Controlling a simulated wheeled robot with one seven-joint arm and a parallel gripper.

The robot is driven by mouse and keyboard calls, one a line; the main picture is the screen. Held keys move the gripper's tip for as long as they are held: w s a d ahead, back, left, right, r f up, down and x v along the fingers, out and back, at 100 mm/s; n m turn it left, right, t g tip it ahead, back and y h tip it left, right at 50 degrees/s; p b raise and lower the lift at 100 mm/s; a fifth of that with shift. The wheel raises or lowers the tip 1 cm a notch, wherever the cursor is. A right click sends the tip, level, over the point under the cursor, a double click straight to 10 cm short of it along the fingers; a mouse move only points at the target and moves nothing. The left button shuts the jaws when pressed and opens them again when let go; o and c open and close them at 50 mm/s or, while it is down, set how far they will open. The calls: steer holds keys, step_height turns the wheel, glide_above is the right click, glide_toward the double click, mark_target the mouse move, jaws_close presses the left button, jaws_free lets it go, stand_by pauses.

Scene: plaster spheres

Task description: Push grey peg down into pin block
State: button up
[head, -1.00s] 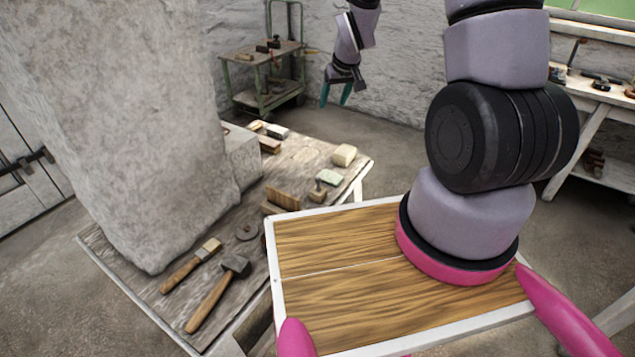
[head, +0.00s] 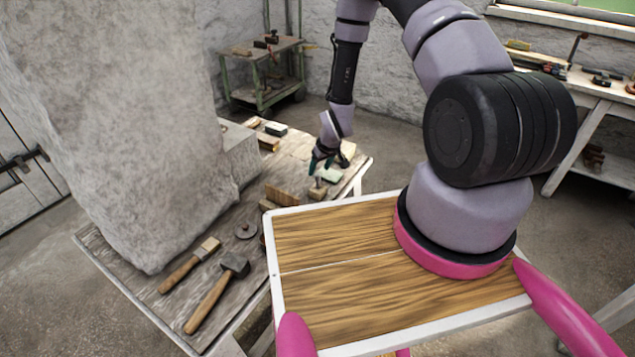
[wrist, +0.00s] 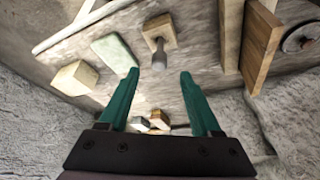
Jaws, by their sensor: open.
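The pin block (wrist: 157,27) is a small wooden block on the worktable. The grey peg (wrist: 160,54) stands up from it, with much of its shaft showing above the wood. In the head view the block (head: 317,194) is small, near the table's right part, with the peg on top. My gripper (wrist: 159,74) has two green fingers, open and empty. In the wrist view the peg lies ahead, lined up between the fingertips but not gripped. In the head view my gripper (head: 321,163) hangs just beyond the block, over the table.
A pale green block (wrist: 113,53) and a cream block (wrist: 75,77) lie near the pin block. Wooden boards (wrist: 245,45) and a grey disc (head: 245,231) are on its other side. A mallet (head: 218,293) and a large plaster mass (head: 130,120) take up the table's left.

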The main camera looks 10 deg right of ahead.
mark_target(318, 174)
steer(key=x, duration=0.5)
steer(key=shift+f, duration=0.25)
jaws_close()
